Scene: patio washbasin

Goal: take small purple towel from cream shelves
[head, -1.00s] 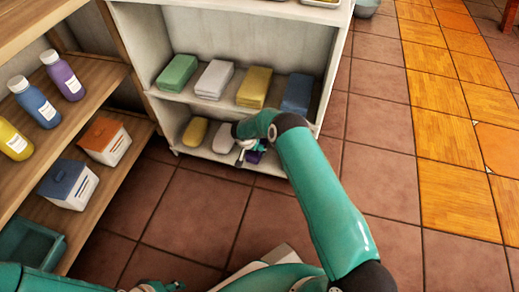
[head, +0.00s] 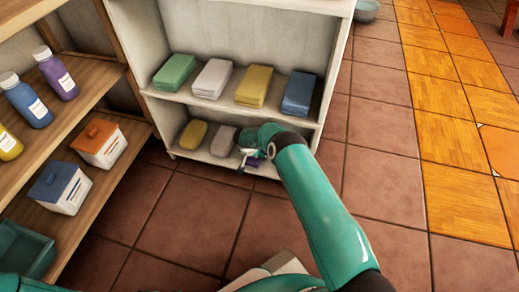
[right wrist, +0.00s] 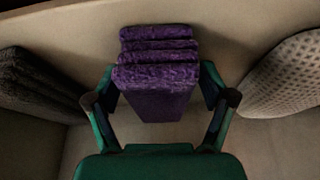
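The small purple towel (right wrist: 155,78) is a folded stack on the lower level of the cream shelves (head: 235,108). In the head view only a bit of purple shows beside my right gripper (head: 252,163), and my arm hides much of that spot. In the right wrist view my right gripper (right wrist: 159,72) has one finger on each side of the towel, the tips close to its sides. The fingers look spread, with no clear grip; contact is hard to tell. My left gripper is not in view.
On the lower level, a pale patterned towel (right wrist: 290,78) and a dark towel (right wrist: 38,85) flank the purple one. Green, light, yellow and blue towels (head: 297,94) lie on the level above. A wooden rack (head: 105,85) with bottles and boxes stands left. The tiled floor is open.

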